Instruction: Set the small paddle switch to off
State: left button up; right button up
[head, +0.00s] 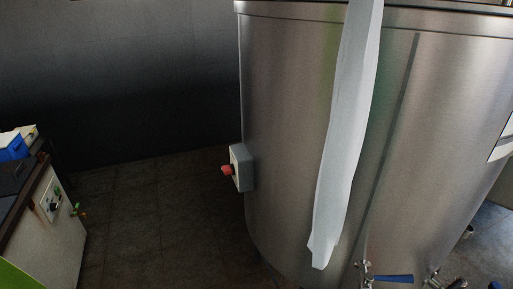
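A grey switch box (242,168) is mounted on the left side of the large steel tank (285,110). A red knob or paddle (227,170) sticks out of the box's left face. Its on or off position is too small to tell. Another small panel (51,199) with dark and green fittings is on the end of a pale cabinet at the left. I cannot tell which of these carries the small paddle switch. Neither of my grippers is in view.
A blue-handled valve (390,278) is at the tank's lower front. The pale cabinet (52,245) has a blue container (12,146) on top. The dark floor (150,225) between cabinet and tank is clear.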

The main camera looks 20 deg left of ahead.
aim_at(228, 169)
jog(key=i+j+z, duration=0.25)
jog(key=j, duration=0.35)
jog(key=i+j+z, duration=0.3)
jog(key=j, duration=0.4)
jog(key=i+j+z, duration=0.1)
jog(key=i+j, duration=0.15)
jog(key=i+j+z, duration=0.15)
jog(key=j, duration=0.3)
jog(key=k, duration=0.05)
